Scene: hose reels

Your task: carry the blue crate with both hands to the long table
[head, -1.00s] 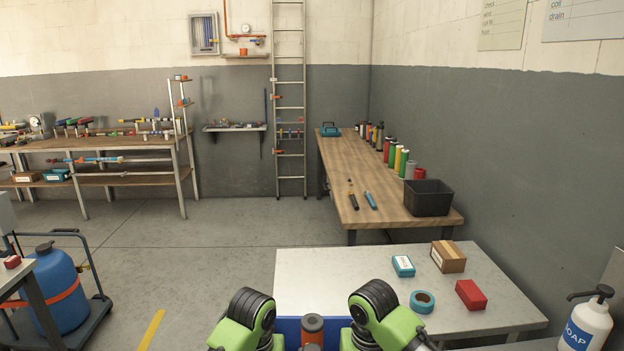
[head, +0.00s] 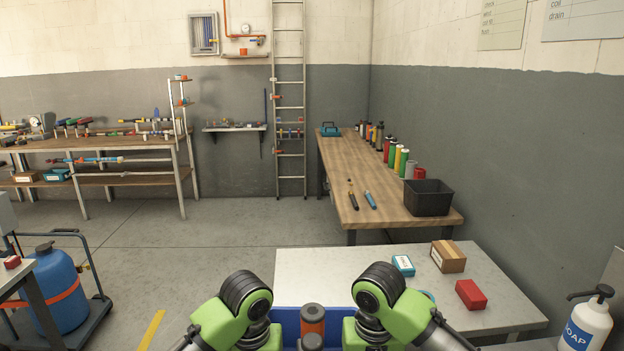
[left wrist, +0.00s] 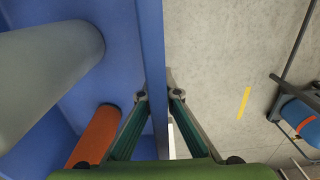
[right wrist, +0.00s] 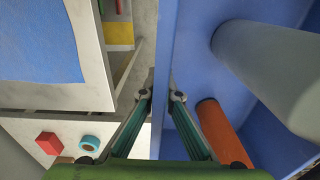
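The blue crate (head: 341,318) is at the bottom of the head view, between my two arms and in front of the grey table. An orange-red cylinder (head: 313,322) and a grey one (left wrist: 50,55) are inside it. In the left wrist view the fingers of my left gripper (left wrist: 157,97) are shut on one crate wall, one on each side. In the right wrist view my right gripper (right wrist: 161,96) is shut the same way on the opposite wall. A long wooden table (head: 375,185) stands along the right wall. The crate's underside is hidden.
The grey table (head: 320,264) holds a teal box (head: 403,265), a cardboard box (head: 448,256), a red box (head: 470,294) and teal tape (right wrist: 89,143). A black bin (head: 428,198) stands on the wooden table's near end. Open floor (head: 220,260) lies left of both tables.

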